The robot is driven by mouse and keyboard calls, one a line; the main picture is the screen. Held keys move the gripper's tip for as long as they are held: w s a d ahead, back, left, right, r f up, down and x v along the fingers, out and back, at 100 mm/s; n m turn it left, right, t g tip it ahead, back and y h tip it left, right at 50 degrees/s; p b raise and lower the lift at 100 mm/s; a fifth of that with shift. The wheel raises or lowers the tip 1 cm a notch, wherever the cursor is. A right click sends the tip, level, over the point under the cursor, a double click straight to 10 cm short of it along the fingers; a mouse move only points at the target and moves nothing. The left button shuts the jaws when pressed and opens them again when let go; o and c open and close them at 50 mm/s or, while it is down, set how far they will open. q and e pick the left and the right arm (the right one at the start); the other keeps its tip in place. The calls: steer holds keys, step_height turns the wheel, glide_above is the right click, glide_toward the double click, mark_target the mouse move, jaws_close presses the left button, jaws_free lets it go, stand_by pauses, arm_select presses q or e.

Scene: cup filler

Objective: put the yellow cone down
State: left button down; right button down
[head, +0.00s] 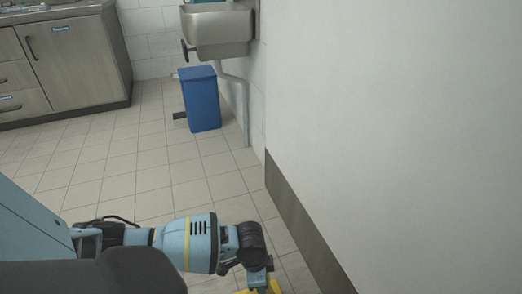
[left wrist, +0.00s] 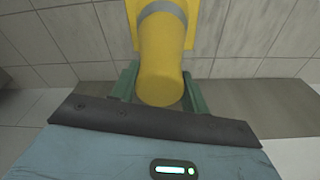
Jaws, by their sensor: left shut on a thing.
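The yellow cone (left wrist: 162,62) has a grey band and a square yellow base. In the left wrist view it stands out at the top middle, its narrow end toward me and its base away from me. My left gripper (left wrist: 160,92) has green fingers on both sides of the cone's narrow end and is shut on it. In the head view my left gripper (head: 259,277) is at the bottom edge, pointing down, with only bits of the yellow cone (head: 275,286) showing below it. I cannot tell whether the base touches the floor. My right gripper is out of view.
A white wall (head: 400,130) with a dark skirting (head: 300,215) stands close on the right. A blue bin (head: 201,100) is under a steel sink (head: 218,30). A steel cabinet (head: 75,65) stands at the far left. The tiled floor (head: 130,165) between is clear.

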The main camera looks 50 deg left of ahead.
arm_select(q)
step_height(320, 180, down, 2)
steer(key=shift+f+b, duration=0.1)
steer(key=shift+b, duration=0.45)
steer(key=shift+f, duration=0.15)
steer(key=c, duration=1.2)
jaws_free()
steer(key=shift+f, duration=0.1)
steer(key=o, duration=0.5)
